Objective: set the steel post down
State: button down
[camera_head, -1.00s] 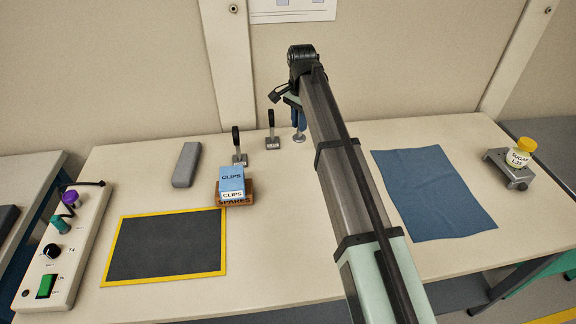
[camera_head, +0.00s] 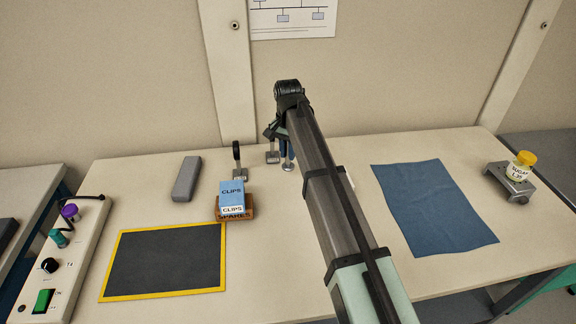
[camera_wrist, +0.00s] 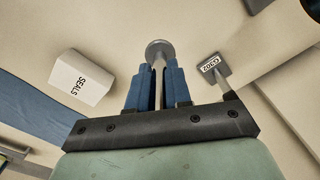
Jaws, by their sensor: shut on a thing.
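The steel post (camera_wrist: 158,72) stands between the blue fingers of my gripper (camera_wrist: 159,88) in the wrist view. The fingers are shut on its shaft, and its round foot (camera_wrist: 160,46) points away from the palm. In the head view the foot of the post (camera_head: 288,167) shows below my gripper (camera_head: 284,146), over the back middle of the bench. I cannot tell whether the foot touches the bench top. My arm and fingers hide most of the shaft.
A SEALS box (camera_wrist: 82,78) lies nearby. A yellow-edged mat (camera_head: 107,298) and blue cloth (camera_head: 433,205) lie in front.

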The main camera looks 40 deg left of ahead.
aim_at(288, 166)
jog(key=shift+f, duration=2.65)
jog(key=shift+f, duration=0.2)
jog(key=c, duration=1.1)
grip_release()
jog(key=shift+o, duration=0.2)
notch_tip(288, 166, up, 12)
jog(key=shift+r, duration=0.2)
